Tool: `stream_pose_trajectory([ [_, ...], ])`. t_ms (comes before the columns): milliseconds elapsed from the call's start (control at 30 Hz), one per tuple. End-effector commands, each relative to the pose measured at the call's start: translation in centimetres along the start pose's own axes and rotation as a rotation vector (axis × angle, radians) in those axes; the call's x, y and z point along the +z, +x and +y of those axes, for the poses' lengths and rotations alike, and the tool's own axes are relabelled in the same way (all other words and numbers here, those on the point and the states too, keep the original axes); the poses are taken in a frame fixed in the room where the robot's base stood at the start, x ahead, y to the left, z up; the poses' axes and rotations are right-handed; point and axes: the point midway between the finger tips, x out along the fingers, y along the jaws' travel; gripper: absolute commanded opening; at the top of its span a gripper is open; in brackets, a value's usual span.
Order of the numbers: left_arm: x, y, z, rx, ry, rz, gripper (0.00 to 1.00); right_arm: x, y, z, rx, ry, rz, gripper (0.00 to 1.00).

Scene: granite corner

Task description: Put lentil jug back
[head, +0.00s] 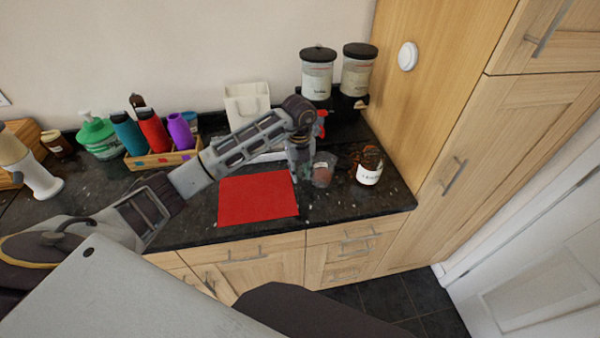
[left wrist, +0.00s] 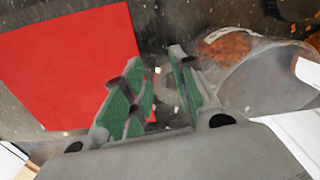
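A small clear jug (head: 324,172) with orange-red contents, which look like lentils, stands on the dark counter right of the red mat (head: 258,198). In the left wrist view the clear jug (left wrist: 265,78) lies just right of the fingers. My left gripper (head: 298,172) points down between mat and jug, close beside the jug. In the left wrist view my left gripper (left wrist: 155,62) has its green-padded fingers apart, with only counter and mat edge between them. Whether a finger touches the jug I cannot tell. My right gripper is not in view.
A brown jar (head: 369,168) with a white label stands right of the jug. Two black-lidded dispensers (head: 318,78) stand behind. A wooden crate (head: 160,158) of bottles is at left. The counter's front edge and a tall wooden cabinet (head: 480,140) bound the area. The red mat is empty.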

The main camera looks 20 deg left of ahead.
Motion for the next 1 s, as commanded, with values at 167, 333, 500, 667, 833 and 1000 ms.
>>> stream_pose_trajectory([
  [167,0.1,-2.0,0.0,-0.002,0.0,-0.003,0.27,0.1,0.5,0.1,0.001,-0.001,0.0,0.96],
  [333,0.1,-4.3,0.0,-0.003,0.001,-0.003,0.27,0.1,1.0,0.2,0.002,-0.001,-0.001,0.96],
  [500,0.1,-6.5,0.0,-0.001,0.0,-0.003,0.27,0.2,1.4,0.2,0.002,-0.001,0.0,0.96],
  [667,0.1,-8.6,0.0,-0.001,0.0,-0.002,0.27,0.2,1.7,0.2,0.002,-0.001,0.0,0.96],
  [833,0.0,-10.2,0.0,-0.001,-0.001,-0.001,0.27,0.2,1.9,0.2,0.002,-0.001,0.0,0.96],
  [1000,0.0,-11.1,0.0,0.0,0.0,0.0,0.27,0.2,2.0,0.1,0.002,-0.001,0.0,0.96],
])
